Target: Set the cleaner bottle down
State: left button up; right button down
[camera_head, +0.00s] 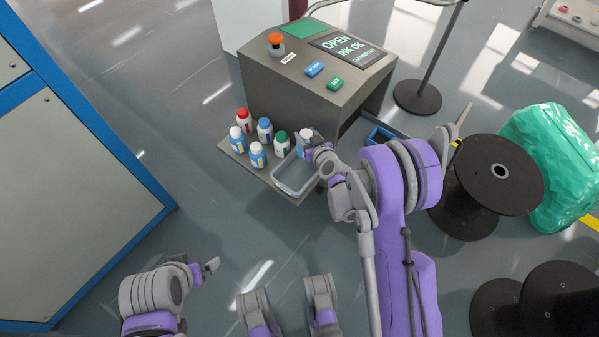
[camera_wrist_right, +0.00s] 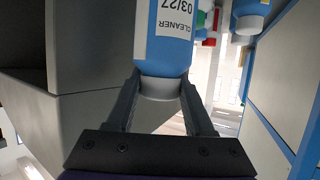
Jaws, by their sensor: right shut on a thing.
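The cleaner bottle is blue with a white label and shows large in the right wrist view (camera_wrist_right: 170,45); its label reads CLEANER 03/27. My right gripper (camera_wrist_right: 160,90) is shut on it, with the fingers on either side of its pale cap end. In the head view the bottle (camera_head: 303,148) is partly hidden by my right gripper (camera_head: 311,147). It appears at the back edge of a grey bin (camera_head: 312,186) on a low shelf (camera_head: 236,156). I cannot tell whether it touches anything below. My left gripper (camera_head: 211,266) is low, away from the shelf, its opening unclear.
Several bottles with red, white, blue and green caps stand on the shelf, left of the bin; the green-capped one (camera_head: 282,144) is closest. A grey machine cabinet (camera_head: 320,90) rises behind. Black spools (camera_head: 500,172) stand right. Floor in front of the shelf is clear.

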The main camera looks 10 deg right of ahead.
notch_tip(320, 180, down, 10)
jog(key=b, duration=0.3)
jog(key=shift+f, duration=0.2)
jog(key=shift+c, duration=1.4)
grip_release()
jog(key=shift+r, duration=0.1)
